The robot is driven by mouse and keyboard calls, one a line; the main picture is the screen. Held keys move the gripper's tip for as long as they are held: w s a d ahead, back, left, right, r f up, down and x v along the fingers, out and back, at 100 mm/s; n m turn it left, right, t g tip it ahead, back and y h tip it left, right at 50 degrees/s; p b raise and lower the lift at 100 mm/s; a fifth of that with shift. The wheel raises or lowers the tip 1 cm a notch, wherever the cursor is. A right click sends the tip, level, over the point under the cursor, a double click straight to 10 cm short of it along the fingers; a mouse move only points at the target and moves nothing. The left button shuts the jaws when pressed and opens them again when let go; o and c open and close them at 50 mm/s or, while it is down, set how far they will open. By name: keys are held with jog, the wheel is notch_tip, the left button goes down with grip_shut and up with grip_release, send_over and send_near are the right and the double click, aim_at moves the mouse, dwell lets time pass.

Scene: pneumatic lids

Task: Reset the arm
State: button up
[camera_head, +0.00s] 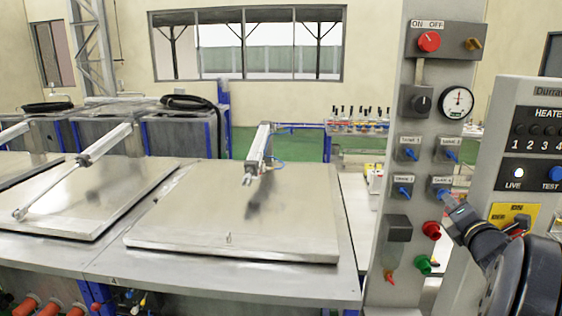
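My arm (483,240) comes in from the lower right corner, dark grey and black. It reaches up and left to the front of the grey control column (398,110). My gripper (446,199) is at the lower right blue switch (441,186) and partly overlaps it. I cannot tell whether it touches the switch. The fingers are too small and foreshortened to show whether they are open or shut. Three other blue switches (404,190) show clear of the gripper.
Below the gripper are a red button (431,230) and a green button (424,264). A heater panel (534,140) stands close on the right, beside my arm.

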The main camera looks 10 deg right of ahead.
jog(key=x, duration=0.3)
jog(key=shift+w, duration=0.2)
